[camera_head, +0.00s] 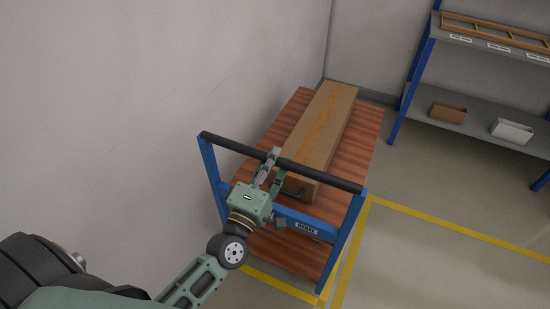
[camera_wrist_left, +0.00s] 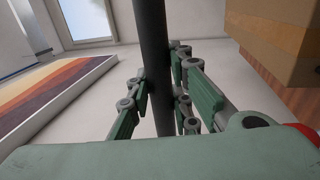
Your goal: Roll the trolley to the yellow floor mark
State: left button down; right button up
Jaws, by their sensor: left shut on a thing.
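The trolley (camera_head: 357,150) has a wooden deck, blue uprights and a black push bar (camera_head: 325,177). It stands close along the grey wall in the head view. My left gripper (camera_head: 270,172) is shut on the push bar near its middle. In the left wrist view the fingers (camera_wrist_left: 160,100) sit on both sides of the bar (camera_wrist_left: 154,50). The yellow floor mark (camera_head: 450,232) is an outline of tape on the floor to the right of the trolley, and another yellow strip (camera_head: 280,285) runs under its near end. My right gripper is not in view.
A long cardboard box (camera_head: 325,120) lies on the trolley's deck. A blue and grey shelf rack (camera_head: 480,118) stands at the back right, holding a brown bin (camera_head: 448,112) and a white bin (camera_head: 512,131). The floor right of the trolley is clear.

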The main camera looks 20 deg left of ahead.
pick_arm(q)
jog(key=shift+f, duration=0.1)
jog(key=c, duration=1.6)
grip_release()
jog(key=shift+o, duration=0.2)
jog(key=s+f, duration=0.2)
jog(key=s, duration=0.9)
jog(key=shift+s+a, duration=0.25)
jog(key=shift+s, duration=0.15)
jog(key=shift+f, duration=0.15)
jog(key=s+f+m+g, duration=0.2)
jog(key=f+m+g, duration=0.15)
jog(key=f, duration=0.75)
jog(key=s+f+m+g+h, duration=0.15)
jog(key=f+m, duration=0.25)
jog(key=f, duration=0.7)
jog(key=s+f+m+g, duration=0.2)
jog(key=f+m+g, duration=0.2)
jog(key=f, duration=0.6)
jog(key=s+a+f+m+g+y, duration=0.1)
jog(key=s+f+m+g, duration=0.3)
jog(key=s+f, duration=0.7)
jog(key=s+a+f+m+g+y, duration=0.1)
jog(key=s+f+m+g, duration=0.3)
jog(key=s+f, duration=0.7)
jog(key=s+g, duration=0.2)
jog(key=s, duration=0.2)
jog(key=shift+s+a+m, duration=0.15)
jog(key=shift+s+m, duration=0.2)
